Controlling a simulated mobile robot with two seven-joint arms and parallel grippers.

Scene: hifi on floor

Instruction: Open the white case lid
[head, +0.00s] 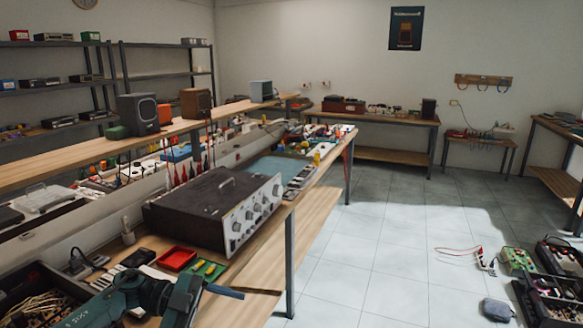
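A whitish, partly see-through case (43,198) with what looks like a handle sits on the workbench at the far left. Its lid looks shut, but it is small and I cannot be sure it is the white case meant. My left arm comes in at the bottom left, over the near end of the bench. My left gripper (207,294) is low in the view, well apart from that case. I cannot make out whether its fingers are open or shut. My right gripper is not in view.
A large dark hi-fi unit (205,208) with a silver knobbed front stands on the bench. A red tray (176,259) and a box of cables (38,300) lie near my arm. On the floor at right are a green device (517,260) and dark crates. The middle floor is clear.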

